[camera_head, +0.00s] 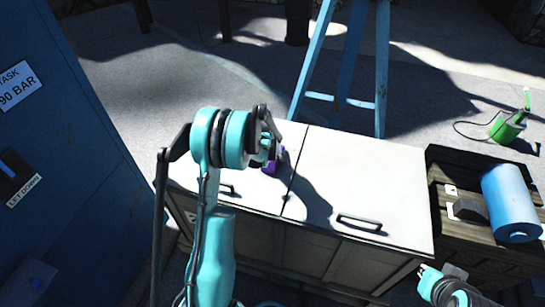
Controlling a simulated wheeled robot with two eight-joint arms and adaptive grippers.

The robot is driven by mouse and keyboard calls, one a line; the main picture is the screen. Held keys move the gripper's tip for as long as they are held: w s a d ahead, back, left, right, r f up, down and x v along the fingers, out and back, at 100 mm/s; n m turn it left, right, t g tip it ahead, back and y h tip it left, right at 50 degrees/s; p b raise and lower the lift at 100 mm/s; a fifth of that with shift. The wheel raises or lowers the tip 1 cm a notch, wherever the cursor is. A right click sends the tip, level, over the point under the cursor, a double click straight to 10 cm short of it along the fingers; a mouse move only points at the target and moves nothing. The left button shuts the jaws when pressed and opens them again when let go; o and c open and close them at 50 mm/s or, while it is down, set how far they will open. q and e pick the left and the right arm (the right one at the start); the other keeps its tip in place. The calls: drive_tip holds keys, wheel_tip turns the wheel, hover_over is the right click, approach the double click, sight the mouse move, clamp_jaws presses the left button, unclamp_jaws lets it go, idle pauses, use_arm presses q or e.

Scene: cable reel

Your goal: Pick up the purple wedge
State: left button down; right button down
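The purple wedge (271,167) lies on the white top of a cabinet (350,175), near the seam between its two panels. My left gripper (270,147) is right at the wedge and hides part of it. Its fingers are mostly hidden by my teal wrist, so I cannot tell whether they touch or grip the wedge. My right gripper (428,277) is low at the lower right, in front of the cabinet and well away from the wedge. Its finger opening is too small to make out.
A dark wooden crate (478,240) at the right bears a blue cylinder (510,200) and a dark block (468,209). A blue stepladder (345,75) stands behind the cabinet. A blue locker (60,160) fills the left. The cabinet's right panel is clear.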

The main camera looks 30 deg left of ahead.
use_arm(q)
wheel_tip(320, 180, up, 5)
drive_tip(key=shift+w+f+p, duration=0.1)
drive_tip(key=shift+f+p, duration=0.05)
drive_tip(key=shift+p, duration=1.05)
drive_tip(key=w+d+r+p, duration=0.3)
drive_tip(key=w+d+r, duration=0.3)
drive_tip(key=w+d, duration=0.2)
drive_tip(key=shift+w+r, duration=0.15)
